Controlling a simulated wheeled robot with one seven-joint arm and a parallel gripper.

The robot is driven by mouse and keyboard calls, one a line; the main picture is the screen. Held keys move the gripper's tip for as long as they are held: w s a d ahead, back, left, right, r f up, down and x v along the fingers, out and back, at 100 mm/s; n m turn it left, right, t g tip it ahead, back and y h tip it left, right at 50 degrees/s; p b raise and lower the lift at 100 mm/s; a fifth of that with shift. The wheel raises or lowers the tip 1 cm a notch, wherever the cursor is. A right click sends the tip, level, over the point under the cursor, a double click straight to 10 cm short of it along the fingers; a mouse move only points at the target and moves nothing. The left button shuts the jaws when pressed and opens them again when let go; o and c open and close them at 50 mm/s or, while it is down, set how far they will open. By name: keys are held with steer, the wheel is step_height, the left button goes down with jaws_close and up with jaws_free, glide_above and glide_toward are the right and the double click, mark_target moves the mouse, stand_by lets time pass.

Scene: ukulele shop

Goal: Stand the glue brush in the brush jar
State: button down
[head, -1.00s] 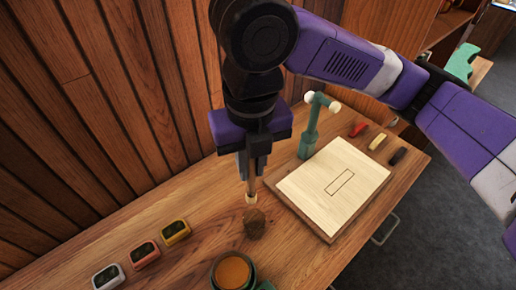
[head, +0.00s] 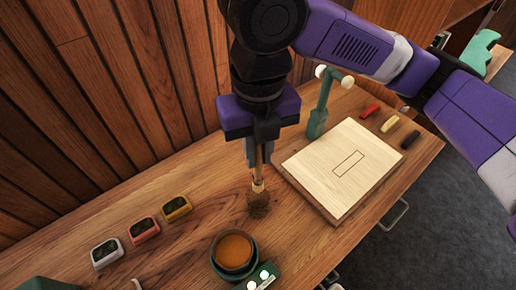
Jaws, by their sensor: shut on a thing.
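My gripper (head: 258,158) points down over the wooden bench and is shut on the glue brush (head: 258,187). The brush has a thin wooden handle, a pale collar and brown bristles. It hangs nearly upright, bristles down; I cannot tell whether the bristles touch the bench. A round dark green pot (head: 214,266) with orange-brown contents stands in front of the brush, apart from it. I cannot make out a brush jar for certain. A green shape (head: 47,284) is cut off at the lower left edge.
A pale board (head: 318,172) with a marked rectangle lies right of the brush. A green mallet-shaped thing (head: 321,108) stands behind it. Several small coloured blocks (head: 144,231) line the left; red (head: 370,110), yellow and black pieces lie right. A wooden wall rises behind.

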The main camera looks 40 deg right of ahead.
mark_target(258, 178)
steer(key=shift+f+b, duration=2.95)
steer(key=shift+f, duration=0.95)
steer(key=c, duration=1.3)
jaws_free()
steer(key=shift+r, duration=3.9)
